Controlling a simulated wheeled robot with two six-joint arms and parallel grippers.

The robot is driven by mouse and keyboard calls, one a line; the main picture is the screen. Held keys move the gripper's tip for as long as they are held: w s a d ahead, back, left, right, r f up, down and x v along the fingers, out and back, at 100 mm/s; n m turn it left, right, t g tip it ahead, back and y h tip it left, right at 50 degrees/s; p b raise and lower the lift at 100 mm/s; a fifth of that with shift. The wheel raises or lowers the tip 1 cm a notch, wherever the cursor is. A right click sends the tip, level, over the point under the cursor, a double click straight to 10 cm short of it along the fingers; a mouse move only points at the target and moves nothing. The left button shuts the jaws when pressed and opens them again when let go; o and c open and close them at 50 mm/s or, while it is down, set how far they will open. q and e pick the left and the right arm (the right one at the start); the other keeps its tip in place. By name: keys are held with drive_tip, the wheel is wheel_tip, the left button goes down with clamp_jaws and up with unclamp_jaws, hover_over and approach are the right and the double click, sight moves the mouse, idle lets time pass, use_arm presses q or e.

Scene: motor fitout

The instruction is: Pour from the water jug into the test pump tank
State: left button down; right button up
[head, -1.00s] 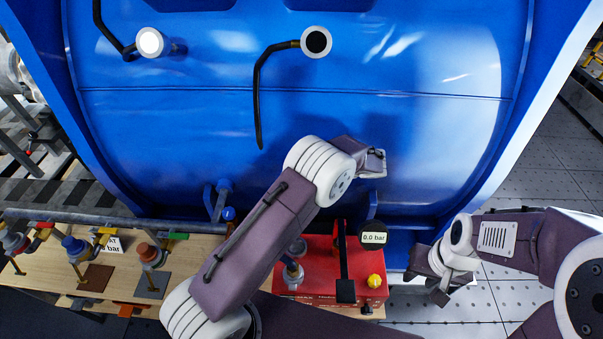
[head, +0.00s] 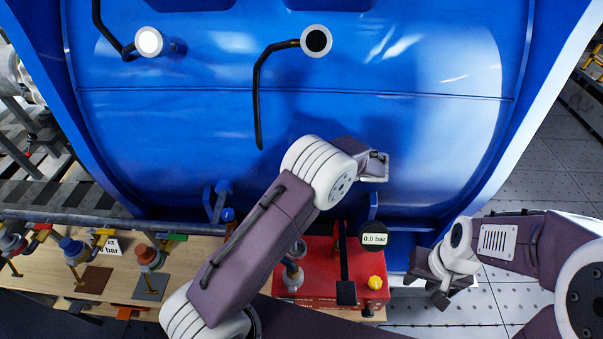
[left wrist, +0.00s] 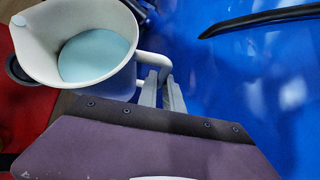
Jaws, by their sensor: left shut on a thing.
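The white water jug (left wrist: 36,62) shows in the left wrist view, with pale blue water (left wrist: 95,55) inside. My left gripper (left wrist: 165,92) is shut on its handle (left wrist: 152,60). The test pump (head: 315,289) is a red box at the lower middle of the head view, partly covered by my left arm. Its tank opening is not clearly visible. Red surface also shows below the jug in the left wrist view (left wrist: 28,112). My right gripper (head: 428,280) is right of the pump; its jaw opening is unclear.
A large blue vessel (head: 420,120) fills the back. A gauge (head: 374,239) reading 0.0 bar and a yellow knob (head: 375,282) are at the pump's right. A wooden bench (head: 45,265) with several valves lies left. Tiled floor is clear at right.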

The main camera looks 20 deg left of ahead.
idle(0.4)
use_arm(q)
drive_tip(key=shift+r, duration=0.4)
drive_tip(key=shift+t+b, duration=0.3)
drive_tip(key=shift+b, duration=0.1)
drive_tip(key=shift+s, duration=0.1)
drive_tip(key=shift+r+n, duration=0.3)
